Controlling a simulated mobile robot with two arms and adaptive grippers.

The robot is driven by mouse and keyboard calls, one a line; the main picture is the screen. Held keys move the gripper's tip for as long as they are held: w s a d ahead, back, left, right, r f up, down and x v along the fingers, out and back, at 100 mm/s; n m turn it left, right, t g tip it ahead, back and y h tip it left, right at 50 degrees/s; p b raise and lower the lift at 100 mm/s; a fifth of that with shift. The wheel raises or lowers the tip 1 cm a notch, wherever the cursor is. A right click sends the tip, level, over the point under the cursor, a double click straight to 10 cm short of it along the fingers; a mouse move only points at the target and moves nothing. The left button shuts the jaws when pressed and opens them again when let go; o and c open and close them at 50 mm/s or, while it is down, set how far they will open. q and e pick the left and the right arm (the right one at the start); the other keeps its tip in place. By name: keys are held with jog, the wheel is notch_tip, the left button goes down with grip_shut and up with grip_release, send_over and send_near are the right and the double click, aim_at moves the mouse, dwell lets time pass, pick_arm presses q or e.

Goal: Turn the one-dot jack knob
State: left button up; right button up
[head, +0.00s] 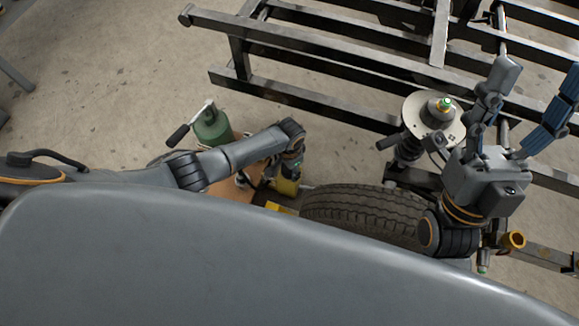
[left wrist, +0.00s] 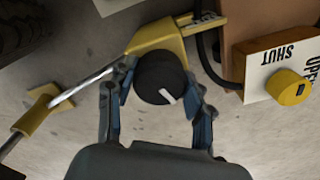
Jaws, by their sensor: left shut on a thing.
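A round black knob (left wrist: 160,78) with a white mark sits on a yellow jack body (left wrist: 163,35) in the left wrist view. My left gripper (left wrist: 158,88) is shut on this knob, a blue-grey finger on each side. I cannot make out any dots near it. In the head view my left gripper (head: 290,165) reaches down over the yellow jack (head: 287,187), and the knob is hidden there. My right gripper (head: 540,78) is raised at the right, its fingers spread apart with nothing seen between them.
A yellow knob (left wrist: 288,87) sits on a wooden box with an OPEN/SHUT label (left wrist: 262,72). A metal rod (left wrist: 80,85) runs from the jack. A tyre (head: 365,208), a strut with a round plate (head: 418,108), a steel frame (head: 300,95) and a green bottle (head: 211,126) stand around.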

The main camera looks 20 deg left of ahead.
pick_arm(q)
jog(key=shift+s+f, duration=0.1)
jog(key=o, duration=1.2)
notch_tip(320, 180, up, 12)
jog(key=shift+r, duration=0.1)
